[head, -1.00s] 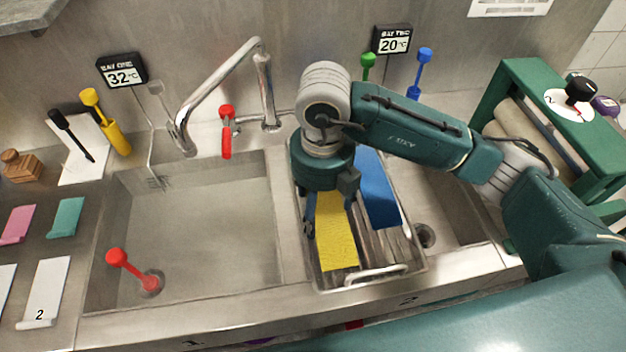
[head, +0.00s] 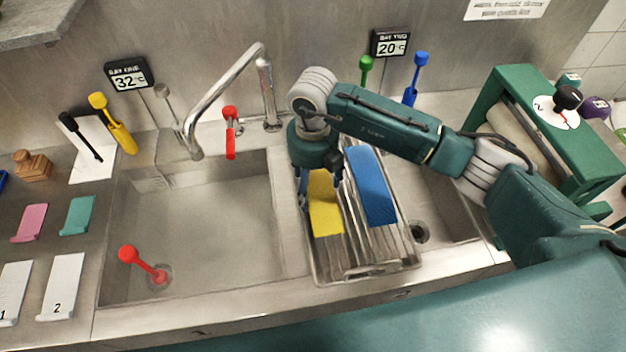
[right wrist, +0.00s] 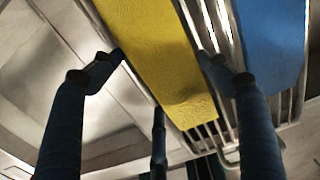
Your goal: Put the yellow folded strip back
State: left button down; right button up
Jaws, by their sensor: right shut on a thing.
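The yellow folded strip (head: 325,210) is over the left part of the slatted metal rack (head: 364,272) that spans bay two of the sink. My right gripper (head: 318,188) is shut on the strip near its far end. In the right wrist view the yellow strip (right wrist: 160,55) runs between my right gripper's fingers (right wrist: 160,68), with rack bars beside it. I cannot tell whether the strip rests on the bars or is slightly above them. My gripper hides the strip's far end. My left gripper is not in view.
A blue strip (head: 371,186) lies on the rack to the right. A faucet (head: 225,90) stands behind. Pink (head: 31,222) and teal (head: 78,215) pieces lie on the left counter. A green-framed roller stand (head: 575,130) is at right.

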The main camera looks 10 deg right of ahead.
aim_at(313, 188)
jog(key=shift+f, duration=0.15)
jog(key=o, duration=1)
jog(key=shift+c, duration=0.2)
jog(key=shift+o, duration=1.4)
jog(key=shift+r, duration=0.4)
notch_tip(313, 188, up, 12)
jog(key=b, duration=0.4)
jog(key=shift+f, duration=0.25)
